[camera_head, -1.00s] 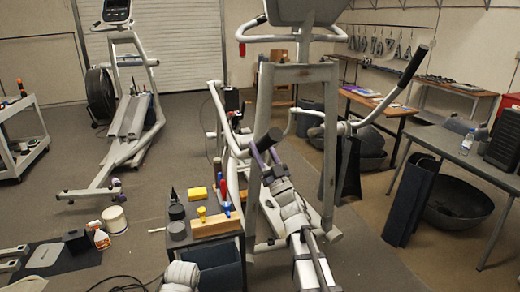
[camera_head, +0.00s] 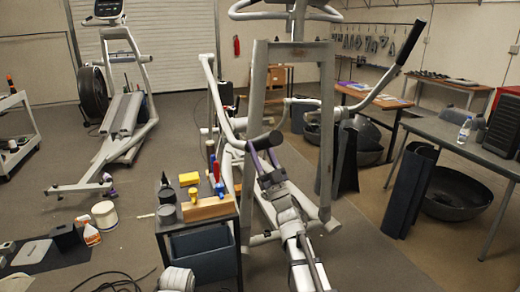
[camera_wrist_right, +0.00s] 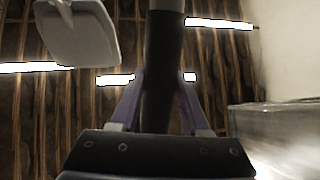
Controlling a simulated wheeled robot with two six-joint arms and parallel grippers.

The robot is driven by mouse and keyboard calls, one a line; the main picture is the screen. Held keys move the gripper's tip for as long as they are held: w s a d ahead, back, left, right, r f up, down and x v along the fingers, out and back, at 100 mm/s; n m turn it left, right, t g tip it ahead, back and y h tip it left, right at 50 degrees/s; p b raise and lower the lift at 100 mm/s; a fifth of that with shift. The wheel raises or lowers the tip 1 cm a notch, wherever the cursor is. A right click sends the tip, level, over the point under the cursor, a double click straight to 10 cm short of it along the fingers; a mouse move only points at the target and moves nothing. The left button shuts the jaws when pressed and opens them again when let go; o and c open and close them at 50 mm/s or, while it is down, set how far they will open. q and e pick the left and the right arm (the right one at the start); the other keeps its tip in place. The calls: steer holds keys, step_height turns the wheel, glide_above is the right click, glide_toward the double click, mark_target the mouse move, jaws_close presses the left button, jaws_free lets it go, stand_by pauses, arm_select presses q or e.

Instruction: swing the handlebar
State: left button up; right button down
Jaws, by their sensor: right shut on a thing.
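The handlebars belong to the grey elliptical machine (camera_head: 260,85) in the middle of the head view. Its near handlebar (camera_head: 222,110) bends toward me and ends in a black grip, which also shows in the wrist view (camera_wrist_right: 162,60). My right gripper (camera_head: 263,150) is shut on this grip, with a purple finger on each side of it (camera_wrist_right: 160,115). The other handlebar (camera_head: 411,42) rises to the upper right with its black grip free. My left gripper is not in view. In the wrist view a pale panel (camera_wrist_right: 78,32) shows at top left.
A dark cart (camera_head: 195,222) with a wooden block, a yellow item and tools stands left of my right arm. A grey table (camera_head: 445,140) and dark bowl-shaped bins (camera_head: 460,195) stand at right. Another exercise machine (camera_head: 125,115) stands at back left. Floor shows between them.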

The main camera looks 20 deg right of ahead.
steer(key=shift+s+a+n+y, duration=0.2)
steer(key=shift+a+n+y, duration=0.1)
steer(key=shift+a+y, duration=0.15)
steer(key=c, duration=0.6)
jaws_free()
steer(key=shift+a, duration=0.1)
steer(key=shift+o, duration=1)
steer(key=shift+d+h, duration=0.2)
steer(key=shift+h, duration=0.05)
steer(key=shift+s+d+f+b, duration=0.15)
steer(key=shift+s+f+b, duration=0.15)
steer(key=shift+f+b, duration=0.25)
steer(key=b+v, duration=0.4)
steer(key=v, duration=0.2)
steer(key=shift+s+b, duration=0.25)
steer(key=shift+b, duration=0.1)
